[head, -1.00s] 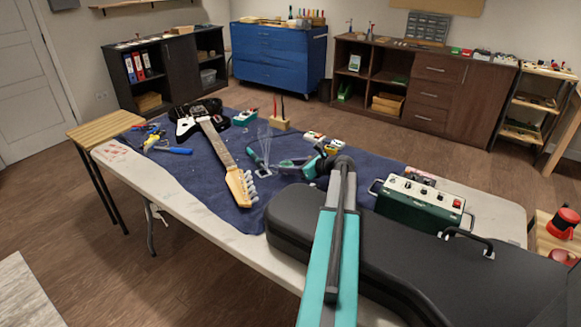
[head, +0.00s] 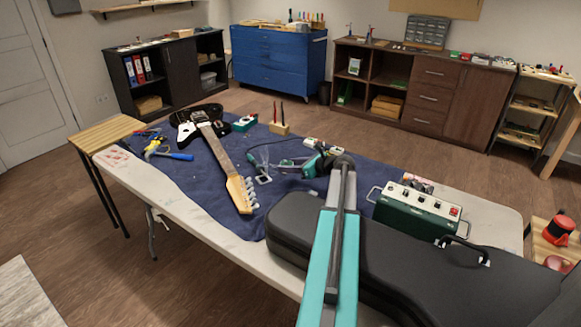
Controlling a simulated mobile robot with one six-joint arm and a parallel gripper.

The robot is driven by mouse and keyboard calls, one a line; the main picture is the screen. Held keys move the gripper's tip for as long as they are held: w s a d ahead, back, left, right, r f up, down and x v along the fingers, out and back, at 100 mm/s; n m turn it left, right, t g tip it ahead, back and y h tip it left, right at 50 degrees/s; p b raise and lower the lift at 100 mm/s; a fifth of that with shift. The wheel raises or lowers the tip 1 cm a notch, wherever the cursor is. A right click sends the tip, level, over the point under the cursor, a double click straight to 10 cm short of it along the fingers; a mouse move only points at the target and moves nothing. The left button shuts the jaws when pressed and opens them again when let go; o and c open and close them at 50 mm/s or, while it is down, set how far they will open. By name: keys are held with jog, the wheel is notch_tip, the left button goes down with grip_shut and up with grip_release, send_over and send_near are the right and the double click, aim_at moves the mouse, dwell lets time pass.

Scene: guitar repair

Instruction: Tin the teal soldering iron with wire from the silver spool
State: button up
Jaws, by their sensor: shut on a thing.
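My gripper (head: 286,165) is over the blue cloth on the table, just right of a small stand (head: 263,179). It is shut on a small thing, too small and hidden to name. A slim teal-and-dark handle (head: 251,159), which looks like the teal soldering iron, leans at the stand, left of the fingers. I cannot tell whether the fingers touch it. I cannot make out the silver spool or any solder wire.
An electric guitar (head: 212,143) lies left of the gripper. A green amplifier-like box (head: 414,213) and a black guitar case (head: 385,250) stand to the right. A wooden block with upright tools (head: 279,128) is behind. Blue-handled tools (head: 170,154) lie far left.

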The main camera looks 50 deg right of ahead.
jog(key=shift+r+p, duration=1.3)
jog(key=shift+r, duration=0.5)
